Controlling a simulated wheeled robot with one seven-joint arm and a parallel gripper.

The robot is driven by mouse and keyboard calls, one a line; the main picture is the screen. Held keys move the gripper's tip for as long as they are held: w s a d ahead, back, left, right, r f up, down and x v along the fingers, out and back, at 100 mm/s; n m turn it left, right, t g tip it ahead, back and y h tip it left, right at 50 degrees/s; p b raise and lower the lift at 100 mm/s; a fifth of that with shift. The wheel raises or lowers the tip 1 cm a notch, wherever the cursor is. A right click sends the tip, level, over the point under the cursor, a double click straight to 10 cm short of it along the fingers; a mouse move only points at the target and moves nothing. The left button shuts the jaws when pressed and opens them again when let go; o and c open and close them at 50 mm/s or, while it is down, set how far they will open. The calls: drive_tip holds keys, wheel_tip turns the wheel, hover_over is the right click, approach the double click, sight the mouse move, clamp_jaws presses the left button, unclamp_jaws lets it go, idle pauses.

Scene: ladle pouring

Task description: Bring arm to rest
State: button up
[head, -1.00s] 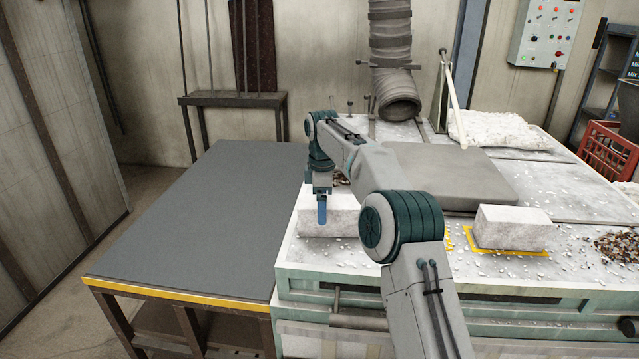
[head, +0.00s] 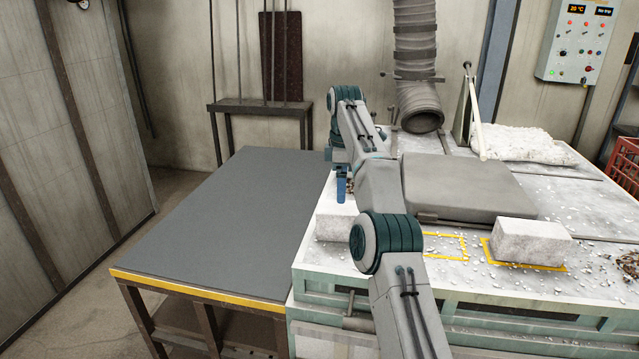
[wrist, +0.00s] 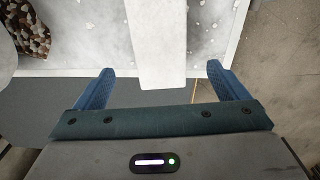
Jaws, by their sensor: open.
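My gripper (head: 341,187) hangs at the end of my arm, near the left edge of the light work table (head: 470,285) in the head view. In the wrist view its two blue fingers (wrist: 160,88) stand wide apart with nothing held between them. A white block (head: 333,225) sits just below and in front of the gripper in the head view. A pale block (wrist: 157,40) also shows beyond the fingers in the wrist view, apart from them. My arm reaches forward and partly hides the table.
A second white block (head: 530,243) stands in a yellow outline at right. A grey slab (head: 465,190) lies mid-table, with a duct (head: 418,100) behind. A bare dark table (head: 215,225) adjoins at left. Brown pieces (wrist: 28,28) show in the wrist view.

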drive_tip(key=shift+r, duration=0.15)
idle(0.3)
drive_tip(key=shift+s+r, duration=0.1)
drive_tip(key=shift+r, duration=0.1)
drive_tip(key=s+d+r+m+t+b, duration=0.1)
drive_tip(key=s+r+m+b, duration=0.2)
drive_tip(key=s, duration=0.5)
drive_tip(key=s+d+r+m+t+b, duration=0.15)
drive_tip(key=s+m, duration=0.25)
drive_tip(key=s, duration=0.4)
drive_tip(key=s+d+f+m, duration=0.1)
drive_tip(key=s+f+m, duration=0.2)
drive_tip(key=s, duration=0.6)
drive_tip(key=s+d+f+m+t+b, duration=0.1)
drive_tip(key=s+f+m, duration=0.2)
drive_tip(key=s+f, duration=0.5)
drive_tip(key=s+d+f+m+b, duration=0.1)
drive_tip(key=s+d+f+m, duration=0.1)
drive_tip(key=s+f, duration=0.3)
drive_tip(key=s+m, duration=0.1)
drive_tip(key=s, duration=0.3)
drive_tip(key=shift+s+f, duration=0.25)
drive_tip(key=shift+s, duration=0.1)
